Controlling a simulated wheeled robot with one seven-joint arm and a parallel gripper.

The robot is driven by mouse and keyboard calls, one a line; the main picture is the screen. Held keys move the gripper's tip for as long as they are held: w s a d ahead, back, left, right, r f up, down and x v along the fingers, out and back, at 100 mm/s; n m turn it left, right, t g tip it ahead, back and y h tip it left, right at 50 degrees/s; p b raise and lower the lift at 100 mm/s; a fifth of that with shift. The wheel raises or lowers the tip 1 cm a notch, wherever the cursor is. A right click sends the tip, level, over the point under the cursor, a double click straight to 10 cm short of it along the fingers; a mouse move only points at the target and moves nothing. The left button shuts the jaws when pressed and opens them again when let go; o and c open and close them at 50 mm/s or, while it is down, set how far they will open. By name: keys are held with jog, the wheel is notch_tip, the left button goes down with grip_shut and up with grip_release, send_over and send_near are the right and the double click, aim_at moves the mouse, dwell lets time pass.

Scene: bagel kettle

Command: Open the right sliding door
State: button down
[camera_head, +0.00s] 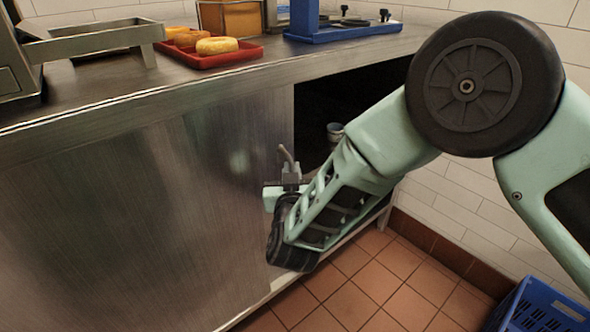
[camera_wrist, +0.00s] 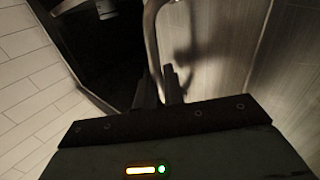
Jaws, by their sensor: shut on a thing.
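The brushed steel sliding door (camera_head: 150,205) covers the left and middle of the counter front in the head view. Its right edge borders a dark opening (camera_head: 312,105) at the right, so the door stands at least partly open. My gripper (camera_head: 290,180) is at that right edge, low on the counter front. In the wrist view, my gripper (camera_wrist: 165,85) is shut on a curved metal handle (camera_wrist: 152,40), which rises from between the fingers. The door face (camera_wrist: 215,45) lies right of the handle there, and the dark opening (camera_wrist: 105,40) lies left. My arm hides part of the opening.
A small metal container (camera_head: 335,130) shows inside the opening. A red tray (camera_head: 225,60) with bagels and a blue stand (camera_head: 340,33) are on the counter. A blue crate (camera_head: 540,308) sits on the tiled floor at lower right. Open floor (camera_head: 370,285) lies before the cabinet.

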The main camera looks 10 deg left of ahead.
jog(key=c, duration=1.8)
grip_release()
jog(key=shift+c, duration=0.2)
jog(key=p+v, duration=0.3)
jog(key=v, duration=1.4)
jog(key=shift+s, duration=0.25)
jog(key=shift+w+d, duration=0.1)
jog(key=shift+d, duration=0.05)
